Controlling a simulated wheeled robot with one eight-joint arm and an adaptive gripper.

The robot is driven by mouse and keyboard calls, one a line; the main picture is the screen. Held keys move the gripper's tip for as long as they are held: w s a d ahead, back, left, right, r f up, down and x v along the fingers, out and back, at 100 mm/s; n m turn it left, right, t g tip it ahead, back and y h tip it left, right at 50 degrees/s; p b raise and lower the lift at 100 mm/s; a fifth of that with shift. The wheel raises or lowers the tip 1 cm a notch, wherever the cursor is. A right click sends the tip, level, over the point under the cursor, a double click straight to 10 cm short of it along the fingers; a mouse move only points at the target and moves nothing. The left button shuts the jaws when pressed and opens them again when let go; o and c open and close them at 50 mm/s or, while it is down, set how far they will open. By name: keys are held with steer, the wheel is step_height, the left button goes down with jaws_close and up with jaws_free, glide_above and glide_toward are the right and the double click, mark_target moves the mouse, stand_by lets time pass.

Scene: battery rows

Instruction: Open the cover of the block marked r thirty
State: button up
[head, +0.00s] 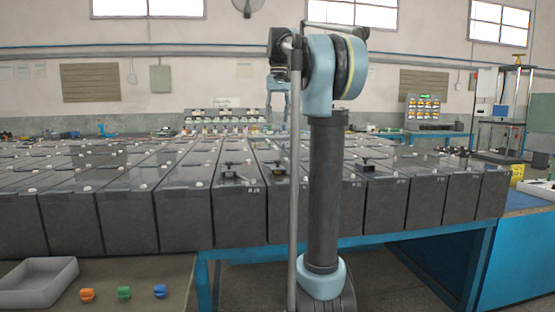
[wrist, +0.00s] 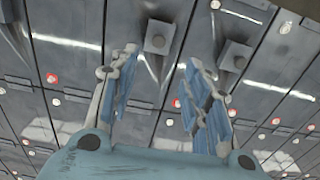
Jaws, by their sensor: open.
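Dark grey battery blocks stand in rows. The label on one front block (head: 240,215) looks like R 29, though it is small. The block just right of it (head: 276,215) is partly covered by my arm and I cannot read its mark, so I cannot confirm which is r thirty. Small dark fittings stand on several front blocks. My gripper (head: 279,112) is open and empty, raised above the rows. In the wrist view its fingers (wrist: 160,62) are apart, pointing at block tops with square dark knobs, one knob (wrist: 158,40) between the fingertips and another (wrist: 235,56) to the right.
A grey tray (head: 12,298) lies on a bench at front left, beside an orange (head: 87,295), a green (head: 124,293) and a blue (head: 160,291) piece. A blue frame (head: 480,265) carries the blocks. The air above the rows looks clear.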

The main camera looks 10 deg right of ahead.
mark_target(278, 167)
steer(key=f, duration=0.5)
steer(key=w+f, duration=0.1)
steer(key=f, duration=1)
steer(key=shift+w+f, duration=0.15)
steer(key=shift+f, duration=0.05)
jaws_close()
